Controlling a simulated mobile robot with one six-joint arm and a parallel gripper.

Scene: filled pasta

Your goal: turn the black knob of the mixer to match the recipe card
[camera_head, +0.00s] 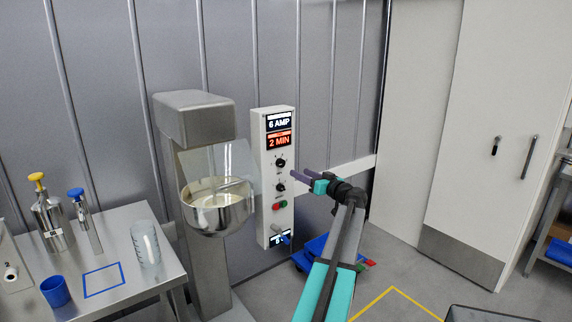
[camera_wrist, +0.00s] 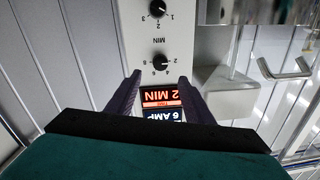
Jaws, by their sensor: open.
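The mixer's white control panel (camera_head: 267,190) carries a display (camera_head: 279,131) reading "6 AMP" and "2 MIN". Below it are an upper black knob (camera_head: 280,162) and a lower black knob (camera_head: 281,187). In the wrist view, which is upside down, the upper knob (camera_wrist: 158,62) has small numbers around it, and the lower knob (camera_wrist: 157,8) shows 1, 2 and 3. My gripper (camera_head: 299,174) is open and empty, in front of the panel and apart from both knobs. Its fingers (camera_wrist: 160,88) frame the display.
The mixer bowl (camera_head: 217,205) stands left of the panel. Red and green buttons (camera_head: 279,205) sit below the knobs. A steel table (camera_head: 120,240) at left holds pump bottles, a beaker and a blue cup.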

